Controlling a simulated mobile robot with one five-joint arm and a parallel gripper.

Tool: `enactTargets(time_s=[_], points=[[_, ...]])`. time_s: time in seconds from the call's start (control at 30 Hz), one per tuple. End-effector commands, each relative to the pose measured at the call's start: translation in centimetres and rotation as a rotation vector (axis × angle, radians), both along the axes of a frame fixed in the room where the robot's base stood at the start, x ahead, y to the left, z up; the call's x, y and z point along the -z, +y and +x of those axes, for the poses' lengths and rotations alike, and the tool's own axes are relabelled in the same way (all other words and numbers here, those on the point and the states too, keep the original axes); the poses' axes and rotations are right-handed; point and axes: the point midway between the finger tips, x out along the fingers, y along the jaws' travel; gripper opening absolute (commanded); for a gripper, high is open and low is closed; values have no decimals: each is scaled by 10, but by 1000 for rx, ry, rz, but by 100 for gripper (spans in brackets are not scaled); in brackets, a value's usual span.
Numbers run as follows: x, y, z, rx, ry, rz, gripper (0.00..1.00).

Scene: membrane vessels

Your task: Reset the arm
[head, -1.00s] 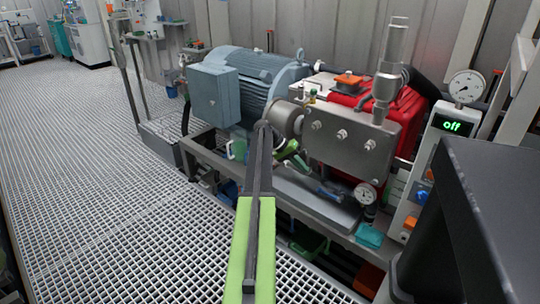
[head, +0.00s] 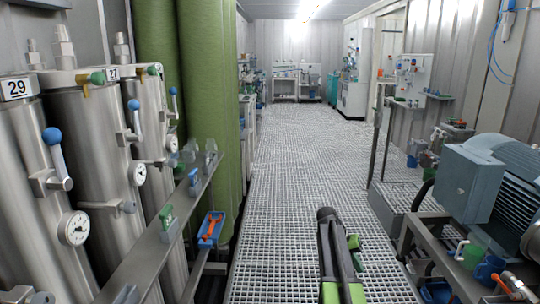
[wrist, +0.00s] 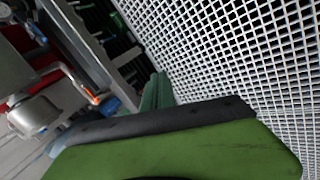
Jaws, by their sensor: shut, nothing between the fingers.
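My arm (head: 334,255), green below and dark above, rises from the bottom of the head view over the grating floor, its dark end upright. My gripper (head: 355,245) shows as small green and dark parts just right of that dark end. It is shut and empty, and it touches nothing that I can see. In the wrist view, a large green part with a black edge (wrist: 160,122) fills the bottom and hides what lies behind it.
Steel vessels (head: 105,130) with gauges and blue-handled valves line the left, behind a rail (head: 165,235) holding a blue tray (head: 211,229). A blue-grey motor (head: 480,185) stands on a frame at right. The grating aisle (head: 300,160) ahead is clear.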

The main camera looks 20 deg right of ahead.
Motion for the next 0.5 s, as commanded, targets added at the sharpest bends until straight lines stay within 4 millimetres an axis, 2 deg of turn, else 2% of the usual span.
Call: enactTargets(time_s=[0.03, 0.07, 0.1, 0.17, 0.2, 0.3, 0.4, 0.5], points=[[4, 48, 10, -70, -10, 27, 0], [6, 74, 17, -108, -16, 46, 0], [9, 108, 23, -161, -24, 73, 0], [14, 159, 29, -239, -36, 115, 0], [17, 192, 31, -291, -41, 145, 0], [24, 265, 27, -406, -55, 220, 0], [29, 323, 14, -500, -64, 291, 0], [33, 370, -4, -581, -74, 365, 0]])
